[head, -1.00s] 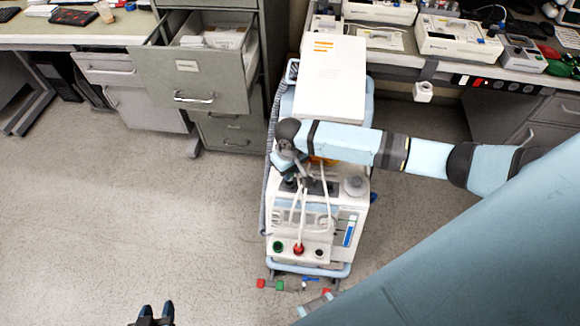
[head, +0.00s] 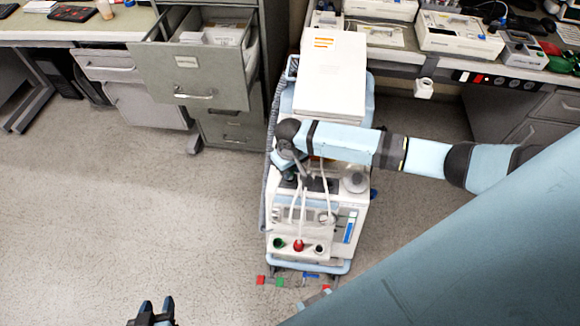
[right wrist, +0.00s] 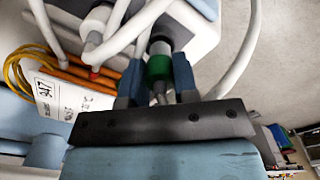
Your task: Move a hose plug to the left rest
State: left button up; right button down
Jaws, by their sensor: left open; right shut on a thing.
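A hose plug with a green ring (right wrist: 159,68) and a grey body sits between the fingers of my right gripper (right wrist: 157,85), which is shut on it. In the head view my right gripper (head: 287,172) is over the upper part of the white pump unit (head: 335,205), partly hidden by my wrist. The plug cannot be made out there. White hoses (head: 329,200) run down the unit's front to the ports. The front panel has a green port (head: 278,243), a red one (head: 298,245) and a dark one (head: 319,249). My left gripper (head: 152,314) is open and empty at the bottom edge.
A white box (head: 332,75) stands on the back of the cart (head: 335,266). An open drawer (head: 190,75) is to the left. A bench with devices (head: 455,40) is at the back right. Orange cables (right wrist: 20,70) lie near the right gripper. The left floor is clear.

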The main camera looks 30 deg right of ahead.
jog(key=shift+f, duration=0.9)
jog(key=c, duration=0.8)
grip_release()
notch_tip(320, 180, up, 14)
jog(key=shift+f, duration=0.15)
jog(key=s+a+f+n+t+y+p, duration=0.1)
jog(key=s+a+f+t+y+p, duration=0.45)
jog(key=s+a, duration=0.5)
jog(key=s+d+t+h, duration=0.2)
jog(key=s+d+t, duration=0.3)
jog(key=s, duration=0.4)
jog(key=shift+r+b, duration=0.15)
jog(key=shift+b, duration=0.15)
